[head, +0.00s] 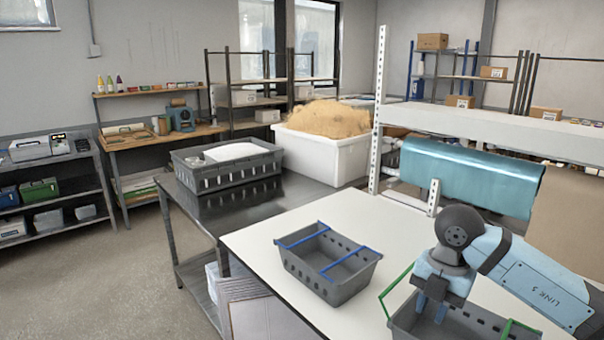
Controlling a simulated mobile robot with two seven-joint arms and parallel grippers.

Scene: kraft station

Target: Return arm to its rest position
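My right gripper (431,303) comes in from the right on a light blue arm and points down at a grey basket with green handles (470,323) at the bottom right. Its fingers are over or inside the basket's opening, apart from each other, with nothing visible between them. Whether they touch the basket I cannot tell. The basket stands on the white table (270,240) and is cut off by the lower picture edge. My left gripper is not in view.
A grey basket with blue handles (325,262) stands on the white table, left of my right gripper. A dark table with a grey crate (225,180) and a white tub (320,157) is farther back.

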